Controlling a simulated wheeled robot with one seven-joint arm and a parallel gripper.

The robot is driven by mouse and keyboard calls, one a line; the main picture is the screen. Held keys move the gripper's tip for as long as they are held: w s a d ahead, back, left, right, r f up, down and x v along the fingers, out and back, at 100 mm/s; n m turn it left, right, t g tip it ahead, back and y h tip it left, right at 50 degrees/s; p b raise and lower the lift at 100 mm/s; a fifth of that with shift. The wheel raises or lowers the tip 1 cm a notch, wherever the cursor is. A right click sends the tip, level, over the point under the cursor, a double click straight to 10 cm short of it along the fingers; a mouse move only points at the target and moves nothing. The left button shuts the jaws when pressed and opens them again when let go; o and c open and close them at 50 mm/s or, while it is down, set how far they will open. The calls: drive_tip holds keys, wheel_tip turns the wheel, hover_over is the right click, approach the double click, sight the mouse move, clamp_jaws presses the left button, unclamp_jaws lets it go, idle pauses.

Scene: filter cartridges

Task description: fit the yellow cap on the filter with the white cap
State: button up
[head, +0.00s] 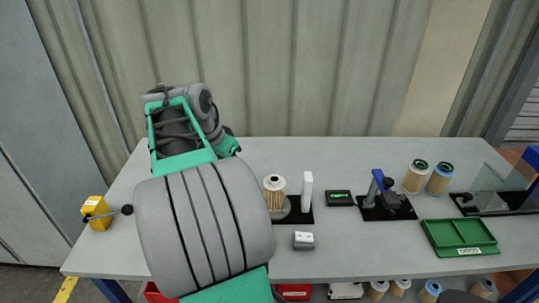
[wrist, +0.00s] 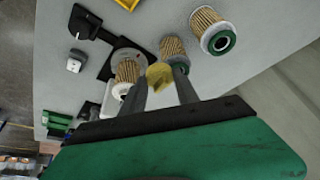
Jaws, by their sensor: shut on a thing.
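My gripper (wrist: 161,72) is shut on the yellow cap (wrist: 159,77) in the wrist view, with the cap held between the two fingertips. The filter with the white cap (wrist: 127,70) stands upright on a round grey plate, just left of my left finger in the wrist view. Its white cap (wrist: 121,90) is partly behind that finger. In the head view this filter (head: 274,190) stands right of my arm. My gripper and the yellow cap are hidden behind my arm there. I cannot tell the exact height of the cap above the table.
Two more filters stand close by in the wrist view, one behind the yellow cap (wrist: 173,47) and one with a green end (wrist: 220,41). A white post (head: 307,190) rises beside the plate. A green tray (head: 428,238) lies at the right.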

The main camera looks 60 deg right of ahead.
sight(276, 178)
drive_tip(key=s+d+m, duration=0.2)
drive_tip(key=s, duration=0.1)
drive_tip(key=s+d+r+m+g+y, duration=0.1)
drive_tip(key=s+m, duration=0.1)
drive_tip(key=s, duration=0.1)
drive_tip(key=s+d+r+m+g, duration=0.1)
drive_tip(key=s+d+m, duration=0.1)
drive_tip(key=s+m, duration=0.1)
drive_tip(key=shift+s+d, duration=0.3)
drive_tip(key=shift+s, duration=0.1)
drive_tip(key=shift+s+f+m+g+y, duration=0.15)
drive_tip(key=shift+m+g+y, duration=0.15)
drive_tip(key=shift+f+b, duration=1.5)
drive_tip(key=shift+f, duration=0.15)
drive_tip(key=shift+a+f, duration=0.1)
drive_tip(key=shift+f, duration=0.3)
drive_tip(key=shift+w+f+b, duration=0.2)
drive_tip(key=shift+f+b, duration=0.05)
drive_tip(key=shift+b, duration=0.15)
drive_tip(key=o, duration=1.5)
drive_tip(key=shift+r, duration=0.15)
